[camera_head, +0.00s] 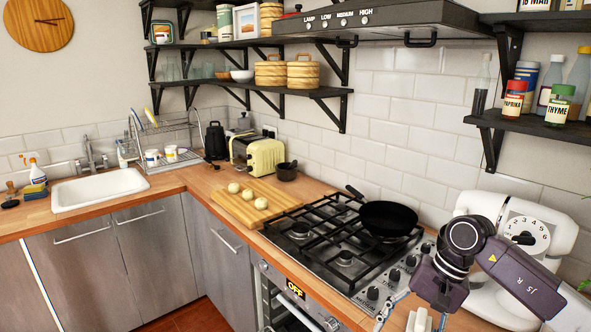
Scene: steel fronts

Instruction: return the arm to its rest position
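My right arm comes in from the lower right, and its gripper (412,318) hangs low over the counter in front of the stove's right end. Its fingers look spread apart. A small pale piece (418,320) shows between them at the bottom edge; I cannot tell what it is or whether it touches the fingers. The fingertips are partly cut off by the picture edge. My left arm and gripper are not in view.
A white stand mixer (530,222) stands close behind my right arm. A black pan (388,218) sits on the gas stove (345,258). Spice shelves (540,125) hang above right. A cutting board (240,207) with several round pale items lies left of the stove.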

